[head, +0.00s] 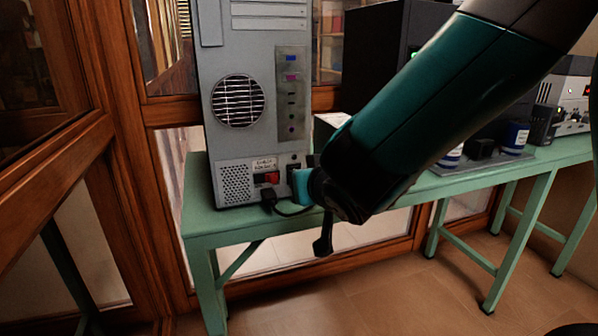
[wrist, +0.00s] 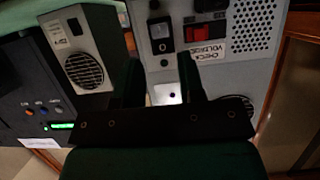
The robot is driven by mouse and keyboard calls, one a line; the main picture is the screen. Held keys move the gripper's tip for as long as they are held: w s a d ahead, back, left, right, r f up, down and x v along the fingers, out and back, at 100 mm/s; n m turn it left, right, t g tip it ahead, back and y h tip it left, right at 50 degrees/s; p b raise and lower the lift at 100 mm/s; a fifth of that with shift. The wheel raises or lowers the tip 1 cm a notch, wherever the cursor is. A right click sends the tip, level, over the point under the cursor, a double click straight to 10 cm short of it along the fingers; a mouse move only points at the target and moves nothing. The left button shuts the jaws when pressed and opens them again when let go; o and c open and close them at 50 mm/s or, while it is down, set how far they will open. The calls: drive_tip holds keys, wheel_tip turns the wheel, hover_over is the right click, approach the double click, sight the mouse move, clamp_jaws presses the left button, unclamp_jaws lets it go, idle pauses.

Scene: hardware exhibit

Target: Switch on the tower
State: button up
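The grey tower (head: 240,140) stands upright on the green table, its back panel facing me. Low on that panel are a red switch (head: 272,178), a white label (head: 263,163) and a black switch (head: 293,168). In the wrist view the picture is upside down; the black rocker switch (wrist: 160,32) sits beside the red switch (wrist: 207,30) and the "CHECK VOLTAGE" label (wrist: 209,52). I cannot tell the rocker's position. My gripper (wrist: 161,72) is open and empty, its dark fingers pointing at the panel near the rocker. Contact is not visible.
A black plug (head: 268,198) with a cable sits at the tower's base. The green table (head: 225,222) runs right, holding a black case (head: 375,50), blue-labelled jars (head: 515,135) and a lit instrument (head: 572,95). Wood-framed glass (head: 60,190) stands close on the left.

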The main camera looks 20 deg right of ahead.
drive_tip(key=x, duration=0.6)
drive_tip(key=shift+f, duration=0.1)
